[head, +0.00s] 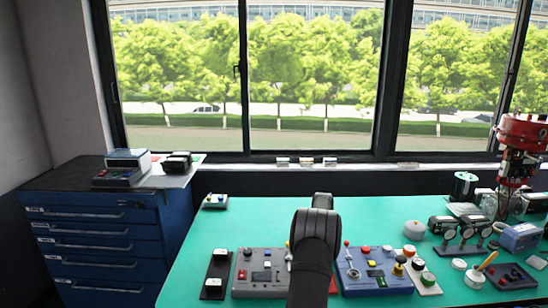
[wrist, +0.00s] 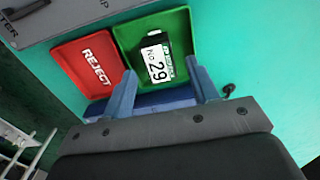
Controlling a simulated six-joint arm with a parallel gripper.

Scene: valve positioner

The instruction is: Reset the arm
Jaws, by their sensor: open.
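My gripper (wrist: 162,70) shows in the wrist view with its two blue-grey fingers spread apart and nothing clasped between them. Beyond the fingertips, a black part with a white label reading "No 29" (wrist: 158,60) lies in a green tray (wrist: 128,33). Whether the fingertips touch the tray, I cannot tell. My dark arm (head: 315,250) rises at the bottom middle of the head view. It hides the gripper and the trays there.
A red tray marked REJECT (wrist: 75,57) adjoins the green one. On the green table (head: 260,218) stand a grey control box (head: 248,285), a blue control box (head: 360,282) and a red-topped device (head: 522,135). A blue drawer cabinet (head: 90,235) stands left. The table's back middle is clear.

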